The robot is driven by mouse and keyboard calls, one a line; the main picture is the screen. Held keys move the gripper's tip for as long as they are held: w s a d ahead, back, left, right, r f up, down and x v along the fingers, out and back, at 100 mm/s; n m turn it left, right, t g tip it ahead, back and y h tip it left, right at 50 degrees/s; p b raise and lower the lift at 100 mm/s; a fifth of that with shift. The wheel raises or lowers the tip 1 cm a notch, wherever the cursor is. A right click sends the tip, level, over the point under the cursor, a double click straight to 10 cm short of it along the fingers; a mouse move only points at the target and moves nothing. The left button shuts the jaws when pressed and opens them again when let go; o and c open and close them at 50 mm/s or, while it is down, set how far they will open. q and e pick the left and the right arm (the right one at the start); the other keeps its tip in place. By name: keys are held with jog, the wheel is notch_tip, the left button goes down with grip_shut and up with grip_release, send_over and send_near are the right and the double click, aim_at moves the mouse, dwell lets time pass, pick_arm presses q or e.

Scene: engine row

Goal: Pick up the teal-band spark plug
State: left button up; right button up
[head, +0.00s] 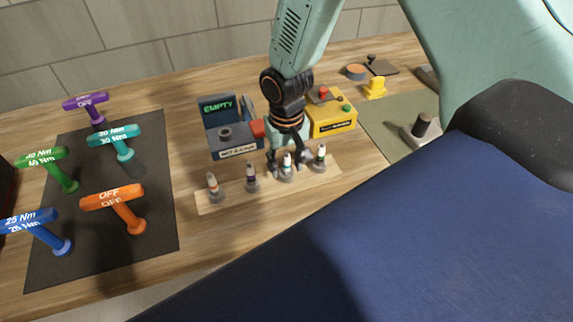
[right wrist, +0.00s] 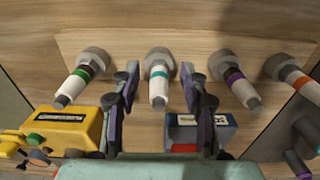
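The teal-band spark plug (head: 287,169) stands third from the left in a row on a pale wooden strip (head: 232,195). In the right wrist view the teal-band spark plug (right wrist: 159,75) is white with a teal ring and a grey hex base. My right gripper (head: 288,160) reaches down over it from above. In the right wrist view my right gripper (right wrist: 158,78) is open, with one finger on each side of the plug and visible gaps between. My left gripper is not in view.
Purple-band (head: 251,178) and green-band (head: 321,156) plugs stand close on either side; an orange-band plug (head: 213,187) is farther left. Behind are a grey box with an "EMPTY" screen (head: 218,107) and a yellow box (head: 333,120). Several colored T-handled tools stand on a dark mat (head: 160,200).

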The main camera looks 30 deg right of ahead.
jog(key=shift+s, duration=0.1)
jog(key=shift+c, duration=1.4)
jog(key=shift+w+d+f, duration=0.1)
jog(key=shift+w+d, duration=0.05)
jog(key=shift+w, duration=0.05)
jog(key=c, duration=0.5)
jog(key=shift+s, duration=0.1)
grip_shut()
